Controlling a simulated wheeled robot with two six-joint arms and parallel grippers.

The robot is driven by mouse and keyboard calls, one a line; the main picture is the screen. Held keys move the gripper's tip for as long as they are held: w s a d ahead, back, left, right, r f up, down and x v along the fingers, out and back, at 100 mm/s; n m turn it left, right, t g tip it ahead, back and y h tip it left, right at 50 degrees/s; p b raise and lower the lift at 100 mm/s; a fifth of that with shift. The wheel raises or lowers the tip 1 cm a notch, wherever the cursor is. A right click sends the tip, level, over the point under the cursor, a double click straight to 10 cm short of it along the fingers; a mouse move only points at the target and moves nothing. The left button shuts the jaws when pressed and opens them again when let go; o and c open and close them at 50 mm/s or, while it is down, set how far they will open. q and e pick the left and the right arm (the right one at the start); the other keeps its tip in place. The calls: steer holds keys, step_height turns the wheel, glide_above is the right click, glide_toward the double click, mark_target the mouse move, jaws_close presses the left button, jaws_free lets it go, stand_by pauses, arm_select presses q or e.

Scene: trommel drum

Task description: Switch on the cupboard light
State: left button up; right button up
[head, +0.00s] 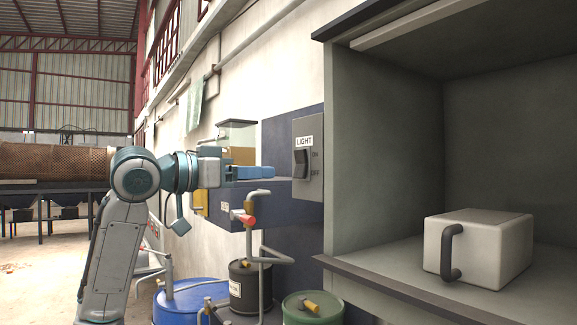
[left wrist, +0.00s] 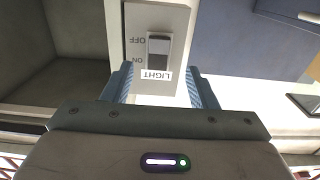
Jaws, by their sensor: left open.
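The light switch is a dark rocker (head: 301,163) on a grey plate (head: 312,185) labelled LIGHT, fixed to the left outer side of the cupboard (head: 385,150). I cannot tell for sure which way the rocker is tipped. My left gripper (head: 268,172) is open and empty, just left of the switch and pointing at it. Its two blue fingers (left wrist: 159,72) flank the label, apart from the rocker. My right gripper is not in view.
The open cupboard holds a white box (head: 490,250) with a dark handle; a pale strip (head: 410,22) runs under its top. A dark blue cabinet (head: 270,205) stands behind my gripper. Pipes and a blue drum (head: 190,300) and a green drum (head: 312,308) stand below.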

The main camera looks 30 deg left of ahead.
mark_target(299, 171)
arm_select(q)
steer(key=p+x, duration=0.2)
steer(key=x, duration=0.1)
steer(key=p+x, duration=0.1)
steer(key=x, duration=0.3)
steer(key=shift+w+d+r+p, duration=0.15)
steer(key=shift+r+p, duration=0.05)
steer(key=shift+p, duration=0.2)
steer(key=shift+w+d+f, duration=0.15)
steer(key=shift+w+f, duration=0.05)
steer(key=shift+w, duration=0.35)
steer(key=c, duration=1)
steer(key=shift+s+r+g, duration=0.1)
steer(key=shift+r+g, duration=0.25)
steer(key=shift+g, duration=0.35)
steer(key=shift+g+y, duration=0.3)
steer(key=shift+y, duration=0.1)
steer(key=o, duration=1)
